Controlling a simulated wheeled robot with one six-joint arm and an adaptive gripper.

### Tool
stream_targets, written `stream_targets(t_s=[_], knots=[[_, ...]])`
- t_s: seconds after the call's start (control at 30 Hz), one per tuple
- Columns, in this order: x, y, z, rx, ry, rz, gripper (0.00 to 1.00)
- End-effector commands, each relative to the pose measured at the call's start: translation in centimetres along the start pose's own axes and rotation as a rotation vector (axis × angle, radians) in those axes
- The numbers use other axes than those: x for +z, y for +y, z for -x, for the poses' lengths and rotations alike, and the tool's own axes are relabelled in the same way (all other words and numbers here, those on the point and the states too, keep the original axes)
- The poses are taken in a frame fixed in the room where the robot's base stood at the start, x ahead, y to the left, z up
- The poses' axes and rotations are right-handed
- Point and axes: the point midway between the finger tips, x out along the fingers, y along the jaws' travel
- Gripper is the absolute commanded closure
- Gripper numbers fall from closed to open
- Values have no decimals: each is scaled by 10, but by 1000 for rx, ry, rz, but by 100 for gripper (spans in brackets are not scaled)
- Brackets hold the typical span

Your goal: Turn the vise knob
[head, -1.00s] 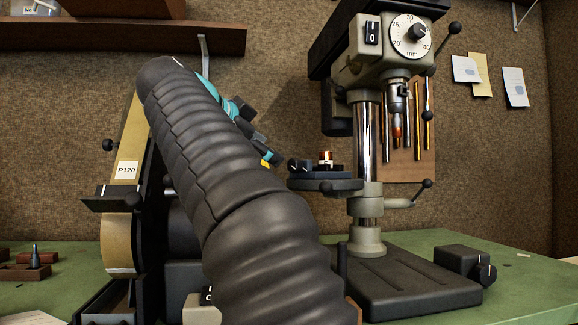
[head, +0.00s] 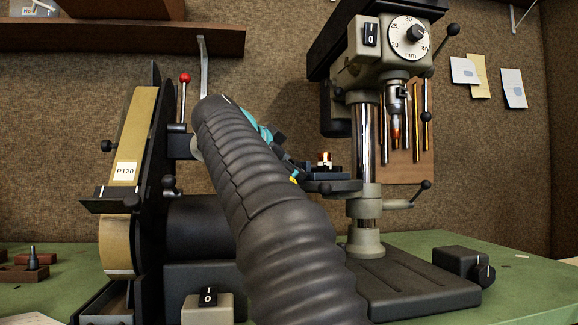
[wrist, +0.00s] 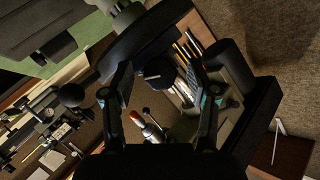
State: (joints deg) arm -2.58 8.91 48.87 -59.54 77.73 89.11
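The small dark vise (head: 330,176) sits on the drill press table, with a red and brass-coloured piece (head: 324,159) at its top. In the wrist view a dark vise knob (wrist: 158,80) with a light mark shows between my fingers. In the head view my gripper's dark fingers overlap the knob's side of the vise, so the knob is hard to make out there. My gripper (wrist: 160,72) is open, with one finger on each side of the knob and a visible gap. I cannot tell whether either finger touches it.
The drill press column (head: 367,150) stands just right of the vise, and the copper-tipped drill chuck (head: 396,125) hangs above and to the right. A belt sander (head: 127,170) stands at left, with a red-topped lever (head: 185,78).

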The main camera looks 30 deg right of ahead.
Motion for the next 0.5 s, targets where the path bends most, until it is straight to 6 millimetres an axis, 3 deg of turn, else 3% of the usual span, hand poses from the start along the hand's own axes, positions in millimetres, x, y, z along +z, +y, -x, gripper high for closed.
stream_targets(t_s=[0.03,0.2,0.5], knots=[[0,0,0,0,0,0,55],[0,0,0,0,0,0,98],[-1,-1,1,9,-1,22,100]])
